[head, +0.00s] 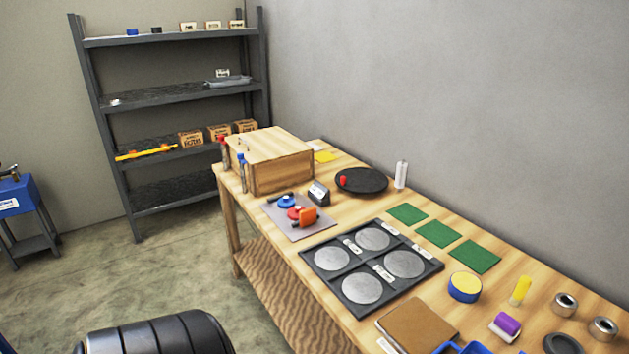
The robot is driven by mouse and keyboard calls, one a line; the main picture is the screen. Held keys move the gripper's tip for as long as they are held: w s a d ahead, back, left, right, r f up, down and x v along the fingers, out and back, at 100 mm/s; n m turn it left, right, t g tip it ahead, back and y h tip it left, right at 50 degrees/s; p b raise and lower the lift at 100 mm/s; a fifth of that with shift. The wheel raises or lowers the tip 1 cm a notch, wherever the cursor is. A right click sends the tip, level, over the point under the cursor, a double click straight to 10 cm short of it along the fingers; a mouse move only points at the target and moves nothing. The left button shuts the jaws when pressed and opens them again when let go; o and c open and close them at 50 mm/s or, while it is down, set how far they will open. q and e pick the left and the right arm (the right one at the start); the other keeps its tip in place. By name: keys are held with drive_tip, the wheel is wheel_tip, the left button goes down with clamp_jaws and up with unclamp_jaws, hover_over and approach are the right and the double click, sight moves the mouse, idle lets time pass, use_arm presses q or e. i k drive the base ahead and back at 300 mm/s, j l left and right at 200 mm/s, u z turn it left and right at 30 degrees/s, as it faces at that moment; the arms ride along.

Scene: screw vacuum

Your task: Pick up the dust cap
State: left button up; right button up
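I cannot tell for sure which thing is the dust cap. Several small cap-like parts are on the wooden workbench (345,200). A short round part with a yellow top and blue side (464,287) stands near the front right. A dark round part (562,343) lies at the bottom right, cut by the picture edge. A small red part (343,181) sits on a round black disc (368,180) farther back. Neither of my grippers shows in the head view.
A black tray (326,283) with grey discs lies mid-bench, beside green mats (438,234). A wooden box (282,170) stands at the far end. Metal rings (565,304) and a purple part (507,325) are at right. A shelf (170,97) stands behind; floor at left is open.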

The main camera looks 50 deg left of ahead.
sight(286, 202)
drive_tip(key=j+u, duration=0.2)
drive_tip(key=u, duration=0.15)
drive_tip(key=j+u, duration=0.15)
drive_tip(key=u, duration=0.2)
drive_tip(key=i+j+u, duration=0.1)
drive_tip(key=u, duration=0.2)
drive_tip(key=i+j+u, duration=0.15)
drive_tip(key=i+j, duration=0.15)
drive_tip(key=j, duration=0.2)
drive_tip(key=i+j+u, duration=0.15)
drive_tip(key=i+j, duration=0.15)
drive_tip(key=j, duration=0.2)
drive_tip(key=i+j+u, duration=0.1)
drive_tip(key=i+j, duration=0.25)
drive_tip(key=k+j, duration=0.05)
